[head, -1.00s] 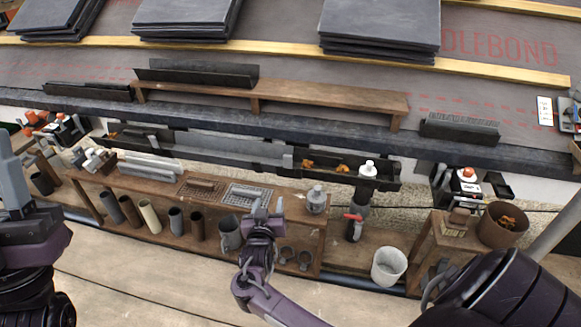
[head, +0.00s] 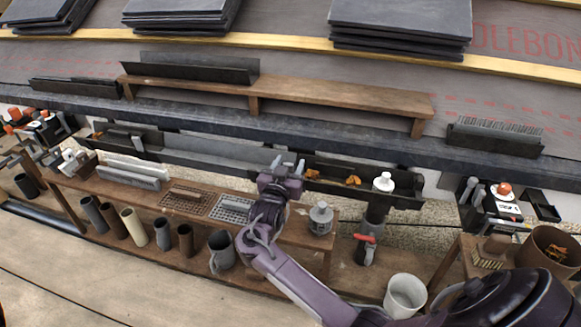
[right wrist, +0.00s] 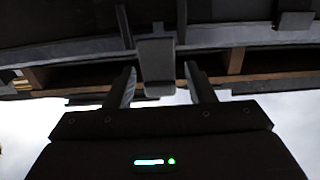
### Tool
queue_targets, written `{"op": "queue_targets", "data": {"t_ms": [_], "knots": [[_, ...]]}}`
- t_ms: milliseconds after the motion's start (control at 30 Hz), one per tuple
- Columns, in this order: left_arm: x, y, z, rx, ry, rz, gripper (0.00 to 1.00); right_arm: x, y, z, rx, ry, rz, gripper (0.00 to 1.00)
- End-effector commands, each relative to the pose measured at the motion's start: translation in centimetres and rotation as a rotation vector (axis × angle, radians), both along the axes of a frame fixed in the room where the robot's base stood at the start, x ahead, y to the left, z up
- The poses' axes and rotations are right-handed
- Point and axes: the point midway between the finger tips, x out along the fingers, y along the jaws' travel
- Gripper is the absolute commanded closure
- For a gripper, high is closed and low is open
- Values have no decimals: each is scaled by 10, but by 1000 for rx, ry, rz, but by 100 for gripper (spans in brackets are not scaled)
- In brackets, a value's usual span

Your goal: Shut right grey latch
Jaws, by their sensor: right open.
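The right grey latch (right wrist: 157,68) shows in the right wrist view as a small grey block standing out from the dark gutter. It lies between the two fingers of my right gripper (right wrist: 162,88), with a gap on each side. In the head view my right gripper (head: 287,167) is at the front of the black gutter (head: 205,153), left of the orange pieces, and it hides most of this latch. The gripper is open and empty. Another grey latch (head: 137,139) sits further left on the gutter. My left gripper is out of view.
A wooden shelf (head: 330,92) runs above the gutter.

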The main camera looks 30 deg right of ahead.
Motion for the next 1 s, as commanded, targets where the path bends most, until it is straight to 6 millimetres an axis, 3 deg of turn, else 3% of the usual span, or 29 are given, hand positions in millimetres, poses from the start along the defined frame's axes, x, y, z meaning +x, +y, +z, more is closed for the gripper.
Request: {"op": "queue_targets", "data": {"t_ms": [433, 767, 1000], "knots": [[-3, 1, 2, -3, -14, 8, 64, 9, -11, 0, 0, 1, 0, 52], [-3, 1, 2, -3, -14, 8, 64, 9, -10, 0, 0, 1, 0, 95], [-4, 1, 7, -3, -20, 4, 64, 9, -11, 2, 12, 10, 0, 96]]}}
